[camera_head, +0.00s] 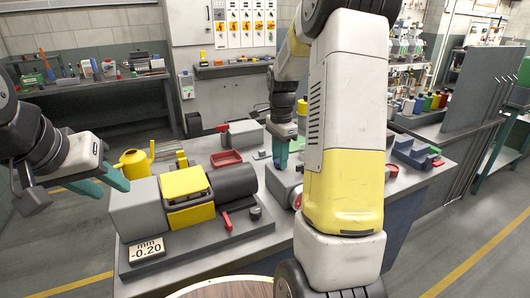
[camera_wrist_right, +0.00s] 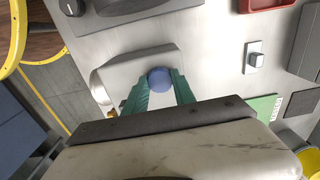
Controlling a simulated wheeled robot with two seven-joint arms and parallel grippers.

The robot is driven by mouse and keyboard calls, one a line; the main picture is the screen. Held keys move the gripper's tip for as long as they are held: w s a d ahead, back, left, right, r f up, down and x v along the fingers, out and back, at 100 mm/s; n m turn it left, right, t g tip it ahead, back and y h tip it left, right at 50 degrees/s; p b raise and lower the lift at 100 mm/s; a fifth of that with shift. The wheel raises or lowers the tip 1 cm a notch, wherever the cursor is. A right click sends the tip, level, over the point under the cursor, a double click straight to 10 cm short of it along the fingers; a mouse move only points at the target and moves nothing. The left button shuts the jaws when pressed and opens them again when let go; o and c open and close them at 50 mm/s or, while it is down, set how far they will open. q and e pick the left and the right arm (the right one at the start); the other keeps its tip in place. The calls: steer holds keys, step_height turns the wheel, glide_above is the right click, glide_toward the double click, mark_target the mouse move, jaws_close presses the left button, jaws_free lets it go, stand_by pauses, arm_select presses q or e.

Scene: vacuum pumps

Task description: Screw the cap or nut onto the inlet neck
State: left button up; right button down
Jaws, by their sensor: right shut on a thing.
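My right gripper (camera_head: 281,150) points down over a grey pump housing (camera_head: 280,184) at the middle of the bench. In the right wrist view its green fingers (camera_wrist_right: 159,92) are shut on a round blue cap (camera_wrist_right: 159,79). The cap is over the pale housing (camera_wrist_right: 125,78); the inlet neck is hidden under it, so I cannot tell whether they touch. My left gripper (camera_head: 106,186) is open and empty, left of the grey and yellow pump unit (camera_head: 184,183), its green fingers apart.
A yellow watering can (camera_head: 135,162), a red tray (camera_head: 226,158) and blue blocks (camera_head: 412,152) are on the bench. My right arm hides part of it.

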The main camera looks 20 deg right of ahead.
steer(key=m, duration=0.5)
steer(key=shift+m, duration=0.3)
steer(key=m, duration=1.8)
steer(key=shift+f, duration=0.1)
steer(key=shift+m, duration=0.4)
steer(key=c, duration=0.9)
jaws_free()
steer(key=shift+c, duration=0.2)
